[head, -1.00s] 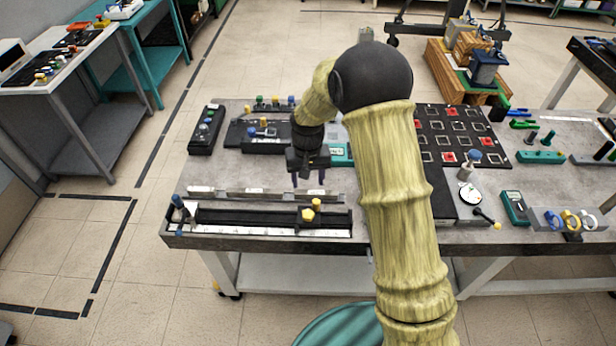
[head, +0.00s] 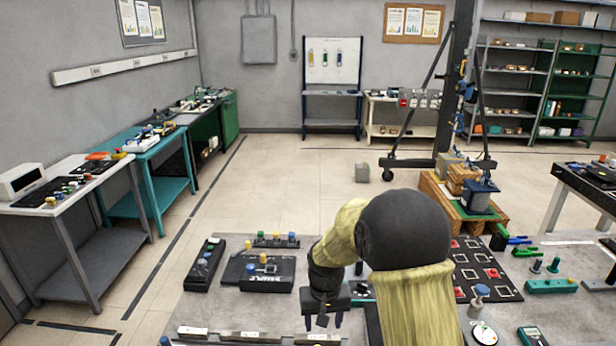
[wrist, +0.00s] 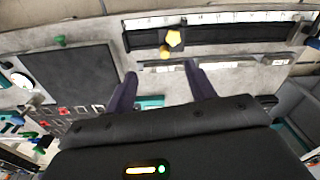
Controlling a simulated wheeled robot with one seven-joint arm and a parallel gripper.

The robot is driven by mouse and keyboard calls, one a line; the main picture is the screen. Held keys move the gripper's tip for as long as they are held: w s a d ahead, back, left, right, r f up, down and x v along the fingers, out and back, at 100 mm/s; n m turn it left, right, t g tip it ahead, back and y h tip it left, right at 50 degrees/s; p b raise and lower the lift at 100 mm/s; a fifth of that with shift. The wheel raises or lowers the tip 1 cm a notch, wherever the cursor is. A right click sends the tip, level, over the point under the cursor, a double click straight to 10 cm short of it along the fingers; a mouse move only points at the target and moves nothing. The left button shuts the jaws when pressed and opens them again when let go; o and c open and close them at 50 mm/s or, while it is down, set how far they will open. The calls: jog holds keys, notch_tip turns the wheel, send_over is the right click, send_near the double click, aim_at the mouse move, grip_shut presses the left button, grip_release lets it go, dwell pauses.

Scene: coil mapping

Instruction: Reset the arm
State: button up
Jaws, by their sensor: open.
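My gripper (head: 323,321) hangs from my yellow-sleeved arm (head: 410,300) over the front left part of the grey work table (head: 395,338). Its two dark fingers are apart and nothing is between them. In the wrist view my gripper (wrist: 157,88) also shows open and empty. Beyond the fingertips there lies a long black rail fixture (wrist: 225,36) with a yellow knob (wrist: 174,38) on it. The arm hides part of the table's middle.
A black panel with red and white squares (head: 484,268) lies right of my arm. A black box with knobs (head: 205,264) and a black unit (head: 258,272) lie left. A dial gauge (head: 484,333) is near the front right. Open floor (head: 290,190) lies behind the table.

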jog(key=s+d+r+t, duration=0.1)
jog(key=s+d+r, duration=0.2)
jog(key=s+d, duration=0.3)
jog(key=s+d+r+m+t, duration=0.1)
jog(key=s+d+r, duration=0.2)
jog(key=s, duration=0.8)
jog(key=d, duration=0.2)
jog(key=shift+s+d+r, duration=0.15)
jog(key=shift+d, duration=0.2)
